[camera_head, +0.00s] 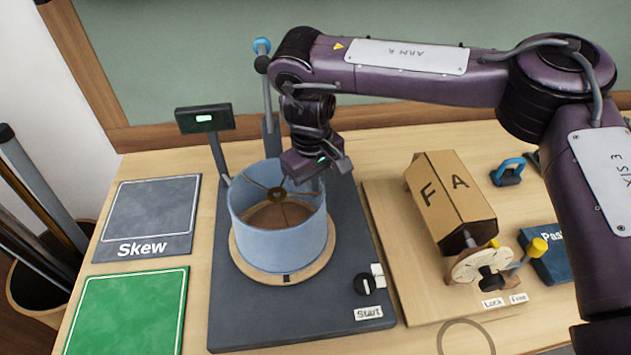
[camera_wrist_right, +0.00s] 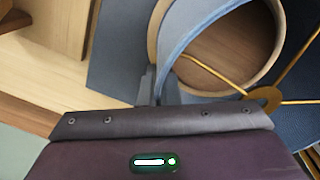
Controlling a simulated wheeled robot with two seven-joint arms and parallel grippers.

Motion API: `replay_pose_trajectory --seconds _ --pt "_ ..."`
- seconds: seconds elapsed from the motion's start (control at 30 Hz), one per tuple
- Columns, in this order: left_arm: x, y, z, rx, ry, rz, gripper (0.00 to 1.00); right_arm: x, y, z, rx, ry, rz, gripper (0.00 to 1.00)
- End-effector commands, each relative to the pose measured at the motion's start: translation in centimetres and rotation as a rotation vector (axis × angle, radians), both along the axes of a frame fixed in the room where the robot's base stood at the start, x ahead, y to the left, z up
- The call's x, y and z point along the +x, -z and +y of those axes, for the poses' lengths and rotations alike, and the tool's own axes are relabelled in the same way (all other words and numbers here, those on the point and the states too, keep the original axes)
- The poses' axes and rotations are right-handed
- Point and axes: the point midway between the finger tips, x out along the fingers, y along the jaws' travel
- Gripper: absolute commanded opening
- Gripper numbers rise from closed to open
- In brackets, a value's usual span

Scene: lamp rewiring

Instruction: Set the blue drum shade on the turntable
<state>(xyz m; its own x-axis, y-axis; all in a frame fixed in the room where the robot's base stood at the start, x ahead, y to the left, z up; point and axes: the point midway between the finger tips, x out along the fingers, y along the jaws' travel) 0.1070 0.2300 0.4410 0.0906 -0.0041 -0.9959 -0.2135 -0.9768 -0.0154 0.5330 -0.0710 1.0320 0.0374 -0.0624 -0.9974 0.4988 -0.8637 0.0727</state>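The blue drum shade (camera_head: 280,242) stands upright, open top up, over the round wooden turntable (camera_head: 244,262). The right wrist view shows the shade (camera_wrist_right: 195,28), the brass ring (camera_wrist_right: 265,98) and the gripper's body at the bottom. My left gripper is out of view.
The turntable's dark base (camera_head: 228,322) has a knob (camera_head: 366,284) and a Start label. A board at right carries a cardboard box (camera_head: 447,198) marked F and A. At left lie a grey Skew mat (camera_head: 150,212) and a green mat (camera_head: 125,315). A display post (camera_head: 204,118) stands behind.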

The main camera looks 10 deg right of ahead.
Motion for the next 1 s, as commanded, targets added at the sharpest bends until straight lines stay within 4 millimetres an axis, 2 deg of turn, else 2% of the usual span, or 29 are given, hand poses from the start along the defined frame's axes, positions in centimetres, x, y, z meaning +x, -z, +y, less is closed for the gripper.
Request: replay_pose_trajectory --seconds 0.93,1.0 --pt "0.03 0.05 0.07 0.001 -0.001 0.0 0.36 -0.02 0.62 0.0 0.0 0.0 0.001 0.0" --pt "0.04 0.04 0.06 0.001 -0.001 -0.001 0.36 -0.01 0.6 0.0 0.001 0.0 0.001 0.1"
